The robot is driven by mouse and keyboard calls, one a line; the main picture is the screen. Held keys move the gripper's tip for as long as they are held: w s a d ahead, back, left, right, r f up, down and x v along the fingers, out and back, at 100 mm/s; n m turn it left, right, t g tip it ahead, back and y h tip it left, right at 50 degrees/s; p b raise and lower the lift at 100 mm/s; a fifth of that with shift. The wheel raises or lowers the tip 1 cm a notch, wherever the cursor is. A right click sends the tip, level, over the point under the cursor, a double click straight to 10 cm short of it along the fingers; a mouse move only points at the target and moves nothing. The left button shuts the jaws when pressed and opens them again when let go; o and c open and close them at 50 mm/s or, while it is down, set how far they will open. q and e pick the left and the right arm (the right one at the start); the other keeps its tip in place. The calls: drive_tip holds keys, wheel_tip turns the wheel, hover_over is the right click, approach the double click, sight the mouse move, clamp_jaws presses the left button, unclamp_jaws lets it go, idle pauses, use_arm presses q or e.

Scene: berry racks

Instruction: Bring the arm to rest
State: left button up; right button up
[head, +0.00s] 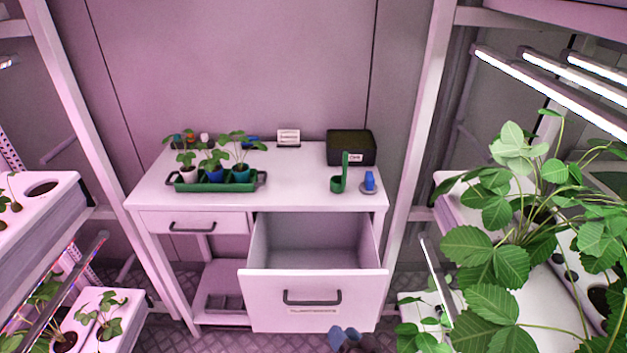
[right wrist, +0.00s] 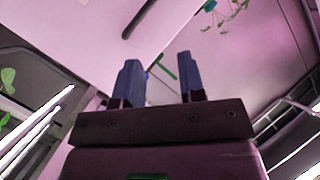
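My right gripper (head: 344,335) shows at the bottom edge of the head view, in front of the open drawer (head: 313,318) and just below its handle. Only its blue fingertips and a dark part show there. In the right wrist view the two fingers of the right gripper (right wrist: 158,80) stand apart with nothing held between them. I cannot tell whether the gripper touches the drawer front. My left gripper is not in the head view.
The drawer sticks out from a white table (head: 290,190) and looks empty inside. On the table are a green tray (head: 215,187) with potted seedlings, a black box (head: 350,148) and a blue item (head: 369,180). Plant racks stand left and right (head: 500,290).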

drive_tip(key=s+d+n+h, duration=0.1)
drive_tip(key=s+d+h, duration=0.1)
drive_tip(key=s+d, duration=0.2)
drive_tip(key=s+d+n+g+h, duration=0.1)
drive_tip(key=s+d, duration=0.3)
drive_tip(key=d, duration=0.6)
drive_tip(key=s+d+f+n+g+h, duration=0.1)
drive_tip(key=s+d+h, duration=0.3)
drive_tip(key=d, duration=0.3)
drive_tip(key=shift+s, duration=0.15)
